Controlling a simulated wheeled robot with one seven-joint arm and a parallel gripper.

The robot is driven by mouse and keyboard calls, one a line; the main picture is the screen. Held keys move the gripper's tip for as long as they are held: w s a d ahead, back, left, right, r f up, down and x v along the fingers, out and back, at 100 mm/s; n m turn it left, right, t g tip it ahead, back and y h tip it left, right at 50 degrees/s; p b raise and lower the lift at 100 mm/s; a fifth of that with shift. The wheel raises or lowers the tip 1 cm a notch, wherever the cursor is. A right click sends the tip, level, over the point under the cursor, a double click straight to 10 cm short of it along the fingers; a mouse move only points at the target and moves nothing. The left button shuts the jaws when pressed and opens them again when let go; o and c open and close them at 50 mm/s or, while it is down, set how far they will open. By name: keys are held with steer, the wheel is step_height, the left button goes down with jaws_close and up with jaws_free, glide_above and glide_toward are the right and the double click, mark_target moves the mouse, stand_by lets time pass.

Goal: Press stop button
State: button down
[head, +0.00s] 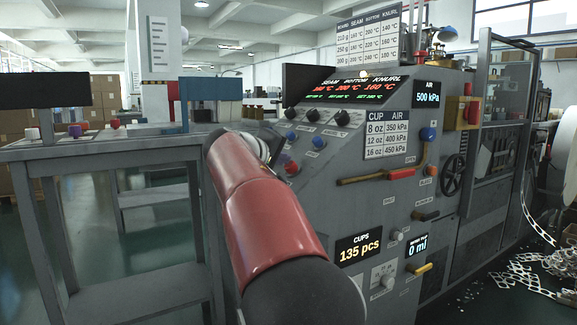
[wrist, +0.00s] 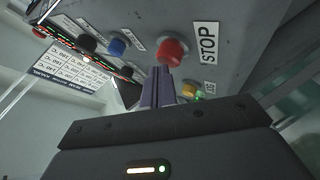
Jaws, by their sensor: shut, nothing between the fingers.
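The red stop button (wrist: 172,52) sits on the sloped grey panel in the wrist view, with a white STOP label (wrist: 208,43) beside it. In the head view a red button (head: 292,168) shows on the machine's left side, just right of my arm. My gripper (wrist: 160,72) has its purple fingers closed together and empty. Their tips point at the button's near edge and overlap it in the picture; whether they touch cannot be told. In the head view my red arm hides most of the gripper.
Close by on the panel are a blue button (wrist: 119,45), a yellow button (wrist: 189,90) and black knobs (wrist: 86,43). The grey machine (head: 340,200) fills the right side in the head view. A grey table (head: 110,143) stands at left.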

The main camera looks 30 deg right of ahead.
steer(key=shift+d+f, duration=0.2)
steer(key=shift+f, duration=0.1)
steer(key=shift+r, duration=0.1)
stand_by(0.4)
steer(key=shift+a+r+p, duration=0.35)
steer(key=shift+a+r, duration=0.2)
steer(key=shift+r, duration=0.15)
steer(key=a+r+p, duration=0.1)
steer(key=r, duration=0.1)
steer(key=a+r+p, duration=0.2)
stand_by(0.4)
stand_by(0.6)
